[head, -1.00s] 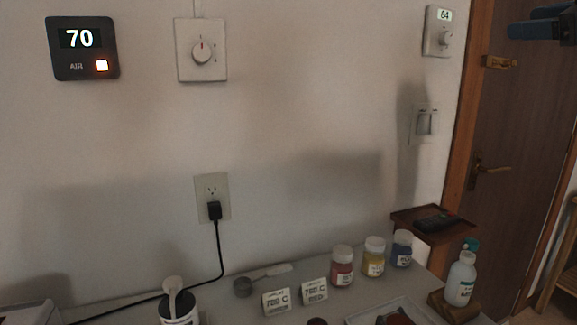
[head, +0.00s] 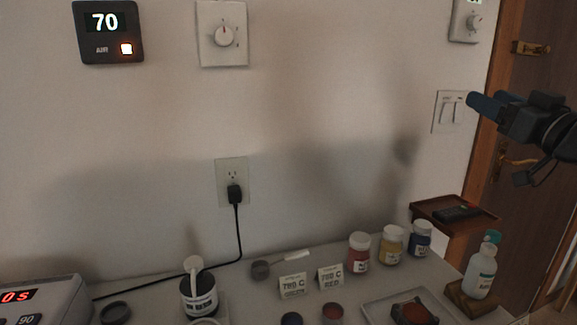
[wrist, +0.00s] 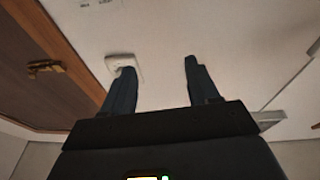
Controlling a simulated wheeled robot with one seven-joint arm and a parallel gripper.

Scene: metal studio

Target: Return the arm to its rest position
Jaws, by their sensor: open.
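My gripper (head: 487,103) shows at the right of the head view, raised in front of the wall and door, well above the bench. It points left and holds nothing. In the wrist view my gripper (wrist: 158,72) has its two dark fingers spread apart with bare wall between and beyond them. A white wall fitting (wrist: 122,66) shows behind the left finger there; the finger hides part of it.
The bench (head: 255,300) carries red (head: 359,253), yellow (head: 391,246) and blue (head: 421,239) jars, a white bottle (head: 481,272), and a dark jar with a scoop (head: 198,293). A small wooden shelf (head: 424,208) and a door (head: 535,80) stand at right. Air above the bench is clear.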

